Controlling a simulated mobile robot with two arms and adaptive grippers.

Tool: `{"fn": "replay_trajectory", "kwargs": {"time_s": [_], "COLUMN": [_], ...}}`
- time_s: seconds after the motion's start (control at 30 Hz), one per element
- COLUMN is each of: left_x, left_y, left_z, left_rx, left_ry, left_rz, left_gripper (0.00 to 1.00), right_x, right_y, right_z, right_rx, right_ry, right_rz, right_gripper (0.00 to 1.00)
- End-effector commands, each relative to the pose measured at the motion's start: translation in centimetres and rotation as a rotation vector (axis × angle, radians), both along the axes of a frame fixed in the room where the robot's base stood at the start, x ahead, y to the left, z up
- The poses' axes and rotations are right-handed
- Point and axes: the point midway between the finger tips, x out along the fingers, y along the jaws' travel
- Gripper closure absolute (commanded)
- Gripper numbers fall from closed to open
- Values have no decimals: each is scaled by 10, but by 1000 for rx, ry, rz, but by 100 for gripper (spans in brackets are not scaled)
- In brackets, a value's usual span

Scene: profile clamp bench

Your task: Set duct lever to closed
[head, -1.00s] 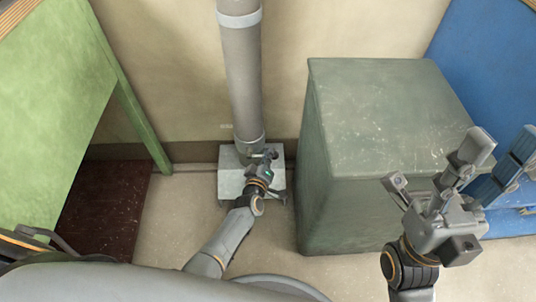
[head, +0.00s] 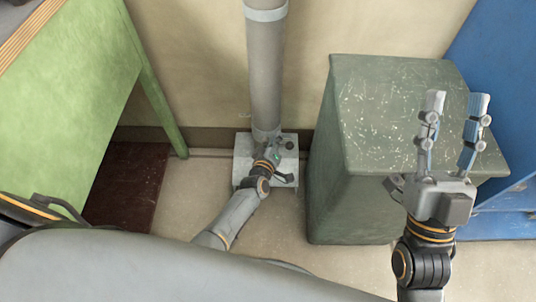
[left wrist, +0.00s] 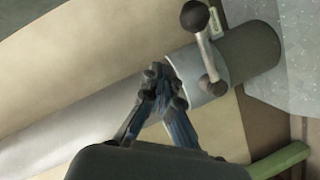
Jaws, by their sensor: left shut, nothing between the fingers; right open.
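The grey duct (head: 267,80) stands upright against the wall. In the left wrist view the duct (left wrist: 95,120) runs slantwise, with a pale collar (left wrist: 208,72) near its lower end. The duct lever (left wrist: 207,55) is a grey bar with a dark ball knob, lying roughly crosswise to the duct at the collar. My left gripper (head: 274,143) is low at the foot of the duct. In the left wrist view its fingertips (left wrist: 160,80) are shut and empty, beside the lever; contact cannot be told. My right gripper (head: 457,102) is open and empty, in front of the green cabinet.
The duct ends in a light grey base box (head: 243,155) on the floor. The green cabinet (head: 385,95) stands close to its right, with a blue unit (head: 505,75) beyond. A green bench (head: 75,95) and a dark red mat (head: 125,190) are on the left.

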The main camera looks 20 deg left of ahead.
Motion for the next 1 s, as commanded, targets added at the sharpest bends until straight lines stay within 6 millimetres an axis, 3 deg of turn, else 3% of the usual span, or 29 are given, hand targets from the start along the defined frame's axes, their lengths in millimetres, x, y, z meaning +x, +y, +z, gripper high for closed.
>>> {"fn": "replay_trajectory", "kwargs": {"time_s": [0.2,0.43,0.8,1.0], "left_x": [-24,-48,-84,-93], "left_y": [-1,-3,-4,-5], "left_z": [7,14,25,26], "left_rx": [0,0,1,1], "left_ry": [4,4,3,2], "left_rz": [0,0,-1,-1], "left_gripper": [100,100,100,100], "right_x": [31,52,57,53], "right_y": [4,3,-6,-9], "right_z": [-31,-73,-142,-160], "right_rx": [-74,-147,-244,-266], "right_ry": [249,510,881,971], "right_rz": [-14,-29,-48,-53], "right_gripper": [57,57,57,57]}}
